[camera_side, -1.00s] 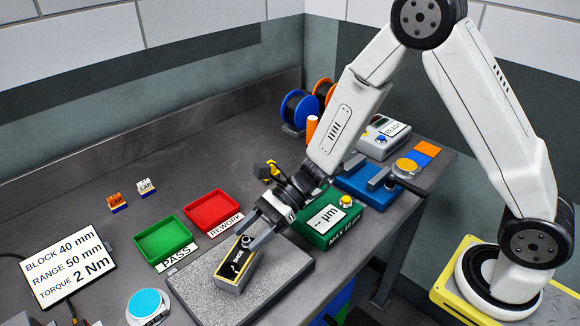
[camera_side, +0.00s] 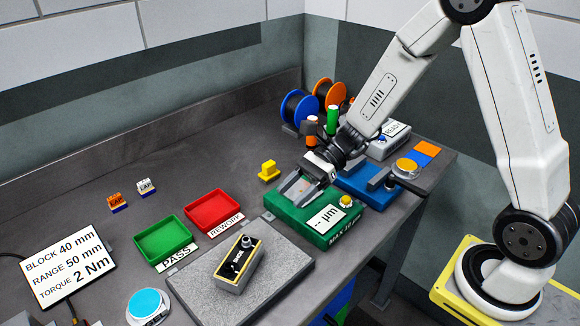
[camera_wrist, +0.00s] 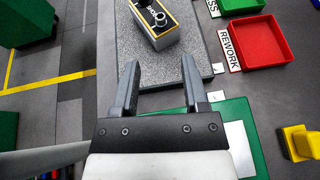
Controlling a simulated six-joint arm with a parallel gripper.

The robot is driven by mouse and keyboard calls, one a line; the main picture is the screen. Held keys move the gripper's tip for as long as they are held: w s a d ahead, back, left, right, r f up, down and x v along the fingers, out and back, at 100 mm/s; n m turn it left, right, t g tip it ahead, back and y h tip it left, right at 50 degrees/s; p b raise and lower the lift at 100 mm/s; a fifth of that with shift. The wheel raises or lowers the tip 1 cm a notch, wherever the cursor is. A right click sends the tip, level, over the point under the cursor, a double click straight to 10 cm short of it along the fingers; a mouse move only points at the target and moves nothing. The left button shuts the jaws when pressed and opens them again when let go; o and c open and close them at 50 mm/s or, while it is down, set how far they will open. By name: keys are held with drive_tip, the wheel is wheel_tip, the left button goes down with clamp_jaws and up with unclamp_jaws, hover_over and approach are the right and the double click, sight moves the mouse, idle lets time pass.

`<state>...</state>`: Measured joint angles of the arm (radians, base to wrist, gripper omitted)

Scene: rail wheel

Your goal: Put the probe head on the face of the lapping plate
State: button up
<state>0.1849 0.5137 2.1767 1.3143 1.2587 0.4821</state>
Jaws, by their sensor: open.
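A grey, yellow-rimmed block with a black top and a round metal knob (camera_side: 239,262) lies on a speckled grey plate (camera_side: 200,290). I take these for the probe head and the lapping plate; no readable label confirms it. The block rests near the plate's middle, and in the wrist view the block (camera_wrist: 160,35) shows beyond my fingertips on the plate (camera_wrist: 135,65). My gripper (camera_side: 292,190) is open and empty above the green gauge box (camera_side: 325,232), right of and apart from the block. The gripper's two fingers (camera_wrist: 160,80) are parted with nothing between them.
Behind the plate stand a green PASS tray (camera_side: 165,240) and a red REWORK tray (camera_side: 213,210), with a yellow piece (camera_side: 269,171) to their right. A blue box (camera_side: 368,185) stands right of the gauge box. A cyan-topped round button (camera_side: 145,303) stands at the front left.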

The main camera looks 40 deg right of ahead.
drive_tip(key=shift+d+r, duration=0.15)
drive_tip(key=shift+d, duration=0.15)
idle(0.5)
drive_tip(key=s+d+f+n+h, duration=0.1)
drive_tip(key=s+n+h, duration=0.2)
drive_tip(key=s+d+f+n+g+h, duration=0.1)
drive_tip(key=s+d+f+n+h, duration=0.1)
drive_tip(key=s+n+h, duration=0.1)
drive_tip(key=s+d+f+n+g+h, duration=0.1)
drive_tip(key=s+d+n+h, duration=0.1)
drive_tip(key=n, duration=0.3)
drive_tip(key=shift+s+d+f+h, duration=0.15)
drive_tip(key=shift+s+h, duration=0.35)
drive_tip(key=shift+h, duration=0.3)
drive_tip(key=d+n+t+h, duration=0.1)
drive_tip(key=n, duration=0.1)
drive_tip(key=d+r+n+t+h, duration=0.1)
drive_tip(key=n, duration=0.2)
drive_tip(key=d+n+t+h, duration=0.1)
drive_tip(key=n+h, duration=0.1)
drive_tip(key=n, duration=0.1)
drive_tip(key=shift+w+d+r, duration=0.3)
drive_tip(key=shift+w+d, duration=0.05)
drive_tip(key=shift+d, duration=0.05)
